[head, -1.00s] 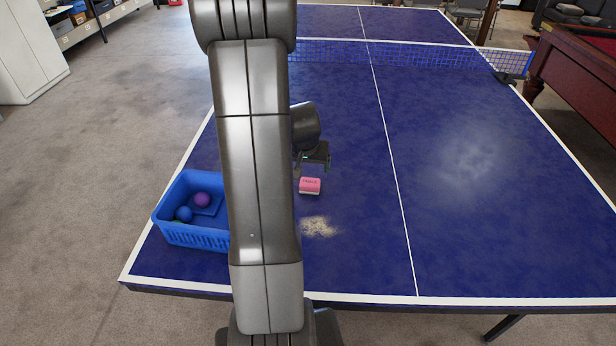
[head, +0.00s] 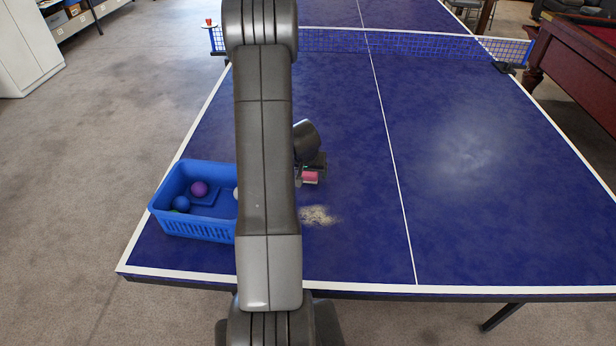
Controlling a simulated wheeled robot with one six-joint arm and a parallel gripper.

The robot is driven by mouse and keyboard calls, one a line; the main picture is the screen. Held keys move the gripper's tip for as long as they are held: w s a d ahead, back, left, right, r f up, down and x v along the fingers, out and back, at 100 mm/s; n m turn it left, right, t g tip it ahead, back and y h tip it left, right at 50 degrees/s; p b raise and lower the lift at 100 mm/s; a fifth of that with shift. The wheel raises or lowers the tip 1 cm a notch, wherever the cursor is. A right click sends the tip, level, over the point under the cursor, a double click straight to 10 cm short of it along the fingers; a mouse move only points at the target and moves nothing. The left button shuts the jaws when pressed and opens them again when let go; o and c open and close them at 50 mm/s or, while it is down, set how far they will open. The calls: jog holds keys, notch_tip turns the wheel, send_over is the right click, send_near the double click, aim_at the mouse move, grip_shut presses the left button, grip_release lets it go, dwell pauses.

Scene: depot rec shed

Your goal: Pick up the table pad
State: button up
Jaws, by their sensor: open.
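The table pad (head: 311,178) is a small pink block lying on the blue table tennis table. In the earlier view it shows a pale lower edge and dark lettering on top. My gripper (head: 309,174) is open and low over the pad, with a finger at its left side. The gripper covers the pad's far part, and I cannot tell whether the fingers touch it. My arm hides part of the table to the left of the gripper.
A blue basket (head: 190,226) with several balls stands left of my arm, near the table's left edge. A patch of pale powder (head: 320,215) lies just in front of the pad. The net (head: 420,45) crosses the table behind. The table's right side is clear.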

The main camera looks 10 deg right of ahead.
jog(key=shift+w+f, duration=0.15)
jog(key=shift+f, duration=0.2)
jog(key=shift+c, duration=0.4)
jog(key=c, duration=1)
jog(key=shift+r, duration=0.15)
notch_tip(320, 180, up, 10)
jog(key=p, duration=0.3)
